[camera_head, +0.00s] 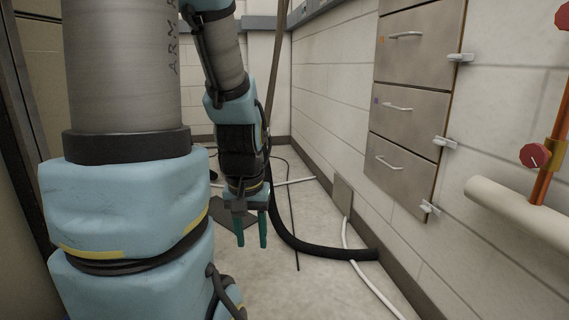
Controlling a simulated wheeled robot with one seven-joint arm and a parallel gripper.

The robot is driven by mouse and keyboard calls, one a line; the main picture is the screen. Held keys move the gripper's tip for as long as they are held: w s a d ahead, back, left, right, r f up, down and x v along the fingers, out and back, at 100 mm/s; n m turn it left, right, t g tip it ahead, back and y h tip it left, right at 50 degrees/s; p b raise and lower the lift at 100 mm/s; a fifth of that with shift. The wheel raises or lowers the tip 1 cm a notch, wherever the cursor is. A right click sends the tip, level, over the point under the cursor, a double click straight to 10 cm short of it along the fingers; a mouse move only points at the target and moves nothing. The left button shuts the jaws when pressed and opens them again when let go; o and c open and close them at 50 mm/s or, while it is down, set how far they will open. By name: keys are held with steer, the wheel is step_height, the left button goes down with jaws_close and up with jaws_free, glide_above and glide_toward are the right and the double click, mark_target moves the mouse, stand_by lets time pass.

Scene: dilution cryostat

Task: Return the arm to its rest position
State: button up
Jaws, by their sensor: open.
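My arm hangs down in the left half of the head view, with large blue and grey links close to the camera. My gripper (252,231) is at the lower end of the arm, pointing down above the floor. Its two green fingers stand apart with nothing between them. The near links hide part of the floor and wall on the left.
A grey drawer cabinet (424,32) hangs on the right wall. A thick black hose (318,250) and thin cables cross the floor right of my gripper. A white pipe (515,210) and a red valve knob (534,155) are at far right.

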step_height(320, 180, up, 38)
steer(key=p, duration=3.7)
steer(key=shift+w, duration=0.3)
